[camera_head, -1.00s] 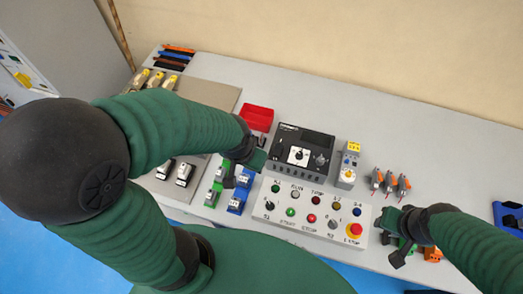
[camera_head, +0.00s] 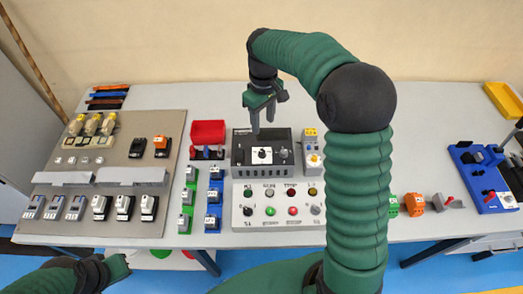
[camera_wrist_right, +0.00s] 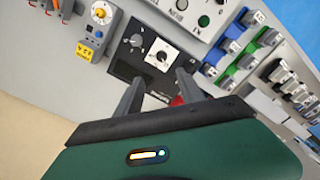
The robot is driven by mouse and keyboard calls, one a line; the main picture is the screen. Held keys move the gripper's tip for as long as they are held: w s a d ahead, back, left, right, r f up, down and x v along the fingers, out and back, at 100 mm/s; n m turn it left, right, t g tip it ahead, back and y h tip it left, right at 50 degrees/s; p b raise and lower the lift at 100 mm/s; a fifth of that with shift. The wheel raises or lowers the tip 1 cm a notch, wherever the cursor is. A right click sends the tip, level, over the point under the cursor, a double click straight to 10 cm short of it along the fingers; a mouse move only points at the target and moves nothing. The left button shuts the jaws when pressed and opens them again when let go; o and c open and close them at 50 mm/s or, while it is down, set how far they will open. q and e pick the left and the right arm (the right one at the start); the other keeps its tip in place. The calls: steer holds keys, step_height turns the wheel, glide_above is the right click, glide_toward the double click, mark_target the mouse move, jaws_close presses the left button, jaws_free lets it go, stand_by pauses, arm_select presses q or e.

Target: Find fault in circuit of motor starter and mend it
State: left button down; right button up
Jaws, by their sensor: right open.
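The motor starter circuit appears to be the grey board (camera_head: 118,172) at left, with breakers, contactors and relays on it. A black tester (camera_head: 240,150) with a central dial sits right of it, also in the right wrist view (camera_wrist_right: 125,68). A button panel (camera_head: 262,222) with lamps and switches stands in front of the tester. My right gripper (camera_head: 263,114) is open and empty above the tester's back edge, fingers pointing down; its fingers show in the right wrist view (camera_wrist_right: 159,92). My left gripper (camera_head: 118,268) is at the lower left, off the table's front; its jaws are unclear.
Green terminal blocks (camera_head: 187,200) and blue ones (camera_head: 214,200) stand between board and panel. A red tray (camera_head: 208,132) is behind them. A grey-yellow meter (camera_head: 312,155) stands beside the tester. My right arm hides part of the table.

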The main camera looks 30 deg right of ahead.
mark_target(262, 152)
steer(key=f, duration=1.3)
steer(key=shift+a+f, duration=0.3)
steer(key=shift+d+f, duration=0.2)
steer(key=shift+f, duration=0.2)
steer(key=shift+a+r, duration=0.1)
steer(key=shift+a, duration=0.1)
steer(key=c, duration=0.4)
jaws_close()
